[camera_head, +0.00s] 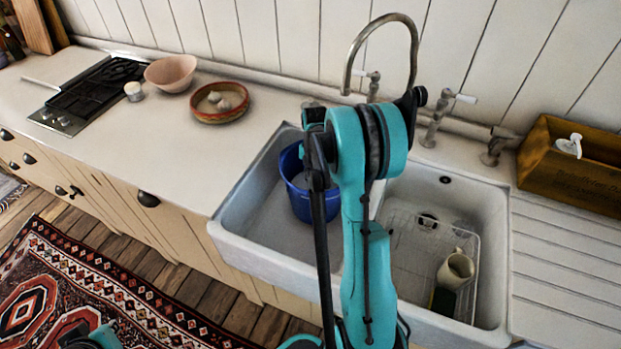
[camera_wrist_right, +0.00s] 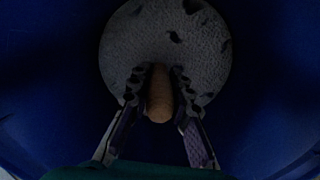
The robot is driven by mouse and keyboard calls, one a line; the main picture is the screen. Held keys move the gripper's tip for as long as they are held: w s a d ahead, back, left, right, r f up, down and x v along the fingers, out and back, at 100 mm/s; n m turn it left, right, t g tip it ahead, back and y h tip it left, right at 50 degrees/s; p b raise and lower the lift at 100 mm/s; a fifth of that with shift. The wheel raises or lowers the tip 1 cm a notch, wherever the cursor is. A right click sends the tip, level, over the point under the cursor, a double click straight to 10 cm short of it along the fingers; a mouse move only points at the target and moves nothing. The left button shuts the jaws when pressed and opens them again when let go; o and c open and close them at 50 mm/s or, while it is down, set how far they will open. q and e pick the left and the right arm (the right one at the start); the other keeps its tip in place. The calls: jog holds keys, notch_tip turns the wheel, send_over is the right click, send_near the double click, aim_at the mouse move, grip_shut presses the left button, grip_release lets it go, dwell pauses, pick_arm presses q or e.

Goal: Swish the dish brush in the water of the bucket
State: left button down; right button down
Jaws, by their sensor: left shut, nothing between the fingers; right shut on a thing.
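The blue bucket (camera_head: 299,204) stands in the left basin of the sink, partly hidden by my right arm. In the right wrist view its dark blue inner wall (camera_wrist_right: 55,95) surrounds the gripper. My right gripper (camera_wrist_right: 161,80) is shut on the tan handle of the dish brush (camera_wrist_right: 160,102) and points down into the bucket. Beyond the fingertips is a round grey speckled surface; I cannot tell whether it is the water or the brush head. My left gripper (camera_head: 92,340) is shut and empty, low at the left edge, mostly cut off by the frame.
The right basin (camera_head: 489,245) holds a wire rack with a cream mug (camera_head: 456,270). A curved tap (camera_head: 352,60) rises behind the sink. A wooden box (camera_head: 545,170) stands on the right drainer. A bowl (camera_head: 171,72) and a dish (camera_head: 205,112) sit on the left counter.

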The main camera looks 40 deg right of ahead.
jog(key=shift+s+d+b, duration=0.1)
jog(key=shift+s+b, duration=0.05)
jog(key=shift+b, duration=0.25)
jog(key=shift+s+d+r, duration=0.15)
jog(key=shift+s+r, duration=0.1)
notch_tip(320, 180, up, 27)
jog(key=p, duration=1.8)
jog(key=shift+f+p, duration=0.15)
jog(key=shift+p, duration=0.25)
